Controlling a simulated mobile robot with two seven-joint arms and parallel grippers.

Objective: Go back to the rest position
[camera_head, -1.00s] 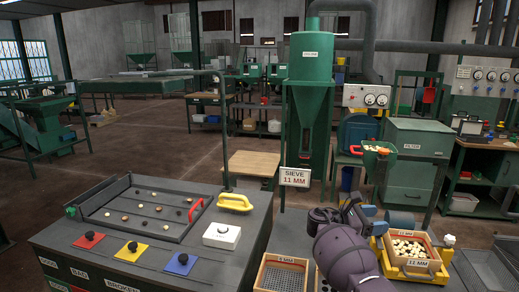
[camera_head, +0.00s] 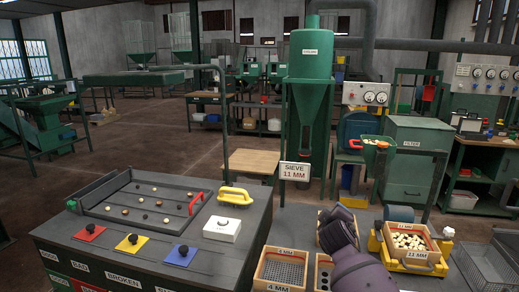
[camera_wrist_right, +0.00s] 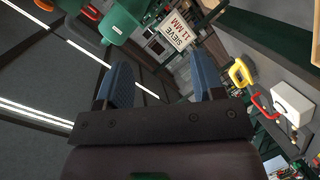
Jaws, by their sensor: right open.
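My right gripper (camera_wrist_right: 163,78) is open and empty in the right wrist view, its two blue-grey fingers wide apart with nothing between them. In the head view my purple right arm (camera_head: 362,272) comes in from the bottom edge, with its dark wrist over the bench beside the sieve boxes. The fingers are not clearly visible there. My left gripper is out of view.
A grey sorting table (camera_head: 205,262) stands at left with a yellow handle (camera_head: 236,194) and white box (camera_head: 221,229). A 4 MM sieve box (camera_head: 281,272) and an 11 MM box of pieces (camera_head: 410,229) flank my arm. A SIEVE 11 MM sign (camera_head: 295,171) stands behind.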

